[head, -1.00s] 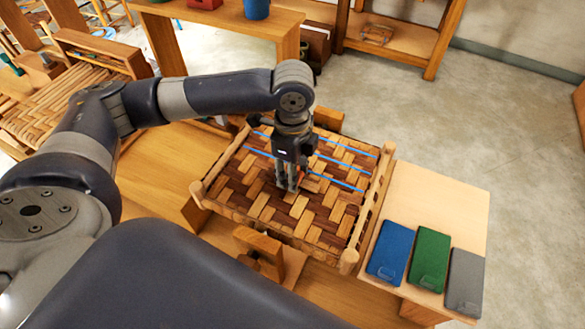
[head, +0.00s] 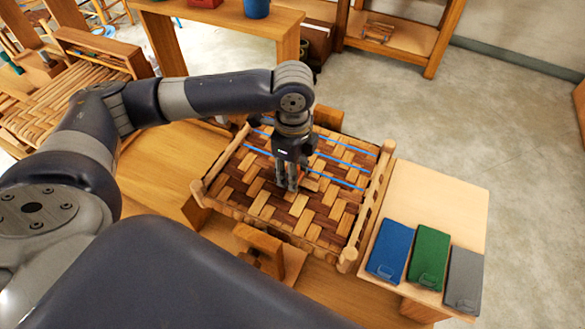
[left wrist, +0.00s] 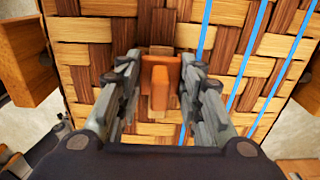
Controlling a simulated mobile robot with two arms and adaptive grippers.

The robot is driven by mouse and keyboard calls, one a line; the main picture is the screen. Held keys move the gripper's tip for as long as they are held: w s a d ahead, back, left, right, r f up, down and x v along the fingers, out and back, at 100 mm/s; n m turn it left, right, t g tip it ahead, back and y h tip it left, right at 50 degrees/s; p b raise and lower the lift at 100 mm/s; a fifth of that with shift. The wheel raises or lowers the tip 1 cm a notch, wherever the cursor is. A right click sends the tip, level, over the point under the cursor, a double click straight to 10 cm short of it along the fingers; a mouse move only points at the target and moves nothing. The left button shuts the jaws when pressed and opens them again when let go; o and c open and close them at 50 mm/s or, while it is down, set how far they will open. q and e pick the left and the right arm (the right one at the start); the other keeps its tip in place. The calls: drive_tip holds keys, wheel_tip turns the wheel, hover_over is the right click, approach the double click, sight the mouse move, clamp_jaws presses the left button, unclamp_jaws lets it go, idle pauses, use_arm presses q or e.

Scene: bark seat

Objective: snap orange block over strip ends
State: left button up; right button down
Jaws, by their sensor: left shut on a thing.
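The bark seat (head: 262,193) is a checkered weave of light and dark strips in a wooden frame. My left gripper (head: 288,185) points straight down at the middle of the weave. In the left wrist view, my left gripper (left wrist: 160,68) has its fingers on either side of the orange block (left wrist: 160,85) and is shut on it. The block is over the woven strips; I cannot tell if it touches them. The strip ends under it are hidden. In the head view the fingers mostly hide the block. My right gripper is not in view.
Several blue lines (head: 340,160) run across the weave beside the gripper. Blue (head: 390,248), green (head: 429,255) and grey (head: 464,278) flat pads lie on a pale board (head: 437,207) at right. A wooden clamp-like piece (head: 262,245) stands at the seat's near side.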

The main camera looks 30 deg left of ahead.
use_arm(q)
drive_tip(key=o, duration=1.4)
drive_tip(key=shift+o, duration=0.2)
drive_tip(key=shift+r, duration=0.1)
wheel_tip(320, 180, up, 7)
drive_tip(key=p, duration=0.9)
drive_tip(key=shift+s+f, duration=0.1)
drive_tip(key=shift+f, duration=0.1)
